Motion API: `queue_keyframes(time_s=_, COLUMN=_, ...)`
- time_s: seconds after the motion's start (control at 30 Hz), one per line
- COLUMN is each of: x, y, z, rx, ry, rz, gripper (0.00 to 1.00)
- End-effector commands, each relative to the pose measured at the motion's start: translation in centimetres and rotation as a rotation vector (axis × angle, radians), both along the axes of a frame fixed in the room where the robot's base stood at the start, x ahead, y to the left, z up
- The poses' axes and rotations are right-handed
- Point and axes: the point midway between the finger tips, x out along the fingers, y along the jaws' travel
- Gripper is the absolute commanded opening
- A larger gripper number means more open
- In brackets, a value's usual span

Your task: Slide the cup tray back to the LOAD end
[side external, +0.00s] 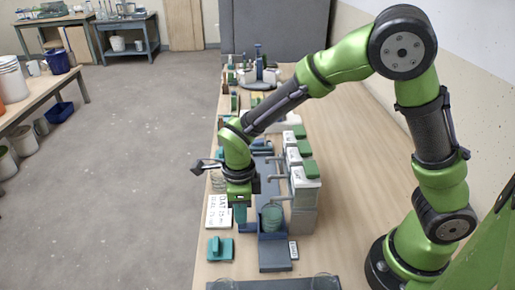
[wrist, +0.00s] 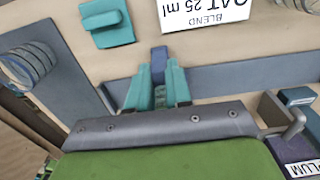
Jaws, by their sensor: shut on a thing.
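My gripper (side external: 240,214) points down at the left side of the slate-blue rail (side external: 275,262). Its teal fingers, also in the wrist view (wrist: 158,82), are shut on the dark blue handle (wrist: 158,54) of the cup tray. The tray (side external: 272,237) sits on the rail near its front end, with a teal-tinted clear cup (side external: 271,217) upright on it. In the wrist view the cup is not visible, and my green wrist hides much of the tray. A small white label (side external: 293,250) stands beside the rail's front end; its lettering is too small to read surely.
Dispensers with green lids (side external: 305,172) and spouts line the rail's right side. A card (side external: 218,211) reading OAT 25 ml and a teal block (side external: 219,248) lie left of it. A dark mat with clear cups (side external: 323,282) is at the front edge.

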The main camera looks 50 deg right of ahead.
Motion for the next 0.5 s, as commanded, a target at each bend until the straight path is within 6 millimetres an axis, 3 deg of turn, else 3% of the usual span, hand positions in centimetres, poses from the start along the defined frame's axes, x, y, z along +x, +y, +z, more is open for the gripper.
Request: queue_keyframes(time_s=0.5, x=-2.5, y=2.7, z=0.1, rx=0.003, ry=-0.003, rz=0.003, gripper=0.00)
